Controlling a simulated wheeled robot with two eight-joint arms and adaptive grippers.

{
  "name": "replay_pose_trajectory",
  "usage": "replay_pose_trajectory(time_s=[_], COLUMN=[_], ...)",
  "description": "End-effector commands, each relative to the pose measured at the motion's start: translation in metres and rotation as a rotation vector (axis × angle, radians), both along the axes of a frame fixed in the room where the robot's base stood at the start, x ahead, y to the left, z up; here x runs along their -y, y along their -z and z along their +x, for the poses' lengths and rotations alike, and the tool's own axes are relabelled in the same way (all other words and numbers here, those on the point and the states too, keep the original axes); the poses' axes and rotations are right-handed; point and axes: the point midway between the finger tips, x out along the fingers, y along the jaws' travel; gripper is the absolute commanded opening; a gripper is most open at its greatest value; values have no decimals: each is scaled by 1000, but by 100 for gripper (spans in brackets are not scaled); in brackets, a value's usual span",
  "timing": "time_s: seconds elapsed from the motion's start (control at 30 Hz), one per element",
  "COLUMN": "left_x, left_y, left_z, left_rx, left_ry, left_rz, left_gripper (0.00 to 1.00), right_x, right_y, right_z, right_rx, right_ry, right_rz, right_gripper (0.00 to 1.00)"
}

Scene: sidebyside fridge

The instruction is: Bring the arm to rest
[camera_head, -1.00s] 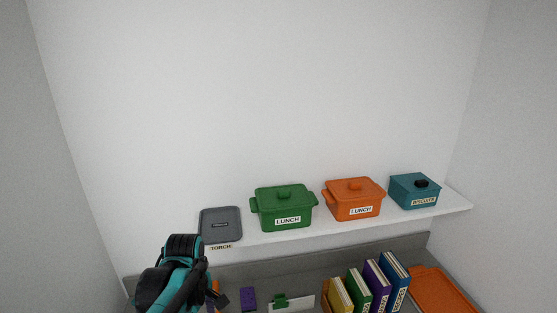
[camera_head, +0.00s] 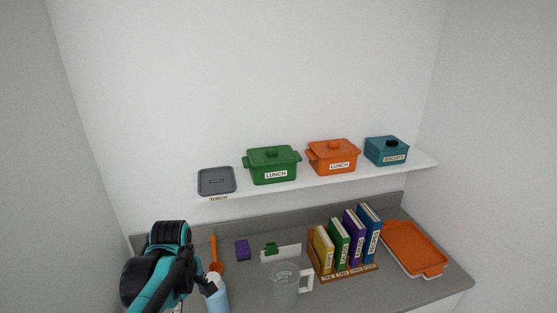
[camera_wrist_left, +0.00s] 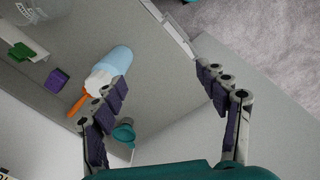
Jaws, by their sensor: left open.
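My left arm comes in at the lower left of the head view, with its gripper (camera_head: 207,284) over the left part of the counter, close to a light blue cup-like thing (camera_head: 219,301) with a white top. In the left wrist view the two fingers of this gripper (camera_wrist_left: 163,84) stand wide apart with nothing between them. The light blue thing (camera_wrist_left: 117,62) shows there beyond the left finger, apart from it as far as I can tell. My right gripper is in neither view.
The grey counter (camera_head: 345,292) holds an orange utensil (camera_head: 215,255), a purple block (camera_head: 242,250), a clear jug (camera_head: 286,288), several books (camera_head: 338,243) in a rack and an orange tray (camera_head: 412,248). A white shelf (camera_head: 310,185) above carries lidded boxes, including a green one (camera_head: 272,165).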

Motion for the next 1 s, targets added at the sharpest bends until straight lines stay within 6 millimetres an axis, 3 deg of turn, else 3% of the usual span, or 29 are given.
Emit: replay_pose_trajectory(time_s=[0.37,0.53,0.7,0.8,1.0], left_x=[10,16,25,29,32], left_y=[43,78,135,159,177], left_z=[-23,-41,-64,-74,-81], left_rx=[137,241,380,439,491], left_ry=[309,549,888,1051,1214], left_rz=[43,104,235,318,416], left_gripper=[74,74,74,74,74], right_x=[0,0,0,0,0], right_y=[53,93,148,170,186], right_z=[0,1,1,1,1], right_rx=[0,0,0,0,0], right_ry=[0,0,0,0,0], right_rz=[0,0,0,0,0], right_gripper=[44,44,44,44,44])
